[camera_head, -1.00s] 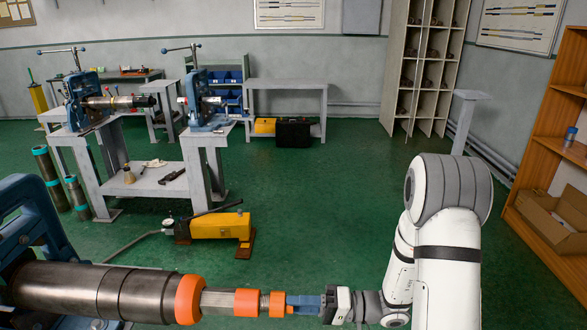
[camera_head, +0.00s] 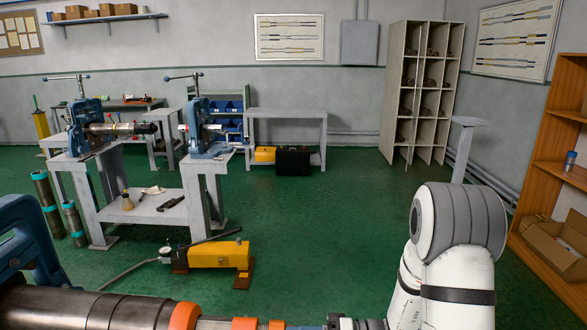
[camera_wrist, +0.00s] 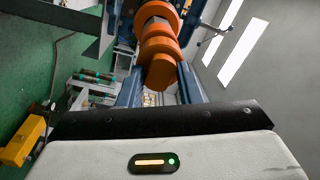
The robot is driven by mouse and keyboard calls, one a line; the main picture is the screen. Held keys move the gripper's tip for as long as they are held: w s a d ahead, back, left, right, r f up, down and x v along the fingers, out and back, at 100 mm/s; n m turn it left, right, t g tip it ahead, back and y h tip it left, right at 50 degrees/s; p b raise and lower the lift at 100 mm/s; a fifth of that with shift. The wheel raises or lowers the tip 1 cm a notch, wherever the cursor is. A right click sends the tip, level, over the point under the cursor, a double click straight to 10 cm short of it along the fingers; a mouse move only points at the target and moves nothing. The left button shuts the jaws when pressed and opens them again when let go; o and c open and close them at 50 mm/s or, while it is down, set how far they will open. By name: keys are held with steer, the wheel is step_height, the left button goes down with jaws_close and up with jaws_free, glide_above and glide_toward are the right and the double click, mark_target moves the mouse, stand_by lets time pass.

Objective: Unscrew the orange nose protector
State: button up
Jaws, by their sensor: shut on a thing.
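The orange nose protector (camera_head: 277,324) is at the right end of a long dark pipe tool (camera_head: 85,310) that lies across the lower left of the head view. In the wrist view the protector (camera_wrist: 160,72) is a rounded orange piece seen end-on, with its tip between my two blue fingers. My gripper (camera_wrist: 160,88) is shut on it, in line with the tool. In the head view the fingers are mostly cut off by the bottom edge. Behind the protector are an orange collar (camera_head: 245,323) and a wider orange ring (camera_head: 185,317). Any thread is hidden.
A blue vise (camera_head: 35,250) stands at the tool's left. A yellow hand pump (camera_head: 218,255) is on the green floor behind. Workbenches with vises (camera_head: 205,135) are farther back left; a wooden shelf (camera_head: 555,150) is at right.

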jaws_close()
steer(key=shift+d+b, duration=0.3)
steer(key=shift+d, duration=0.25)
steer(key=shift+d, duration=0.1)
steer(key=shift+d+b, duration=0.85)
steer(key=shift+d, duration=1.25)
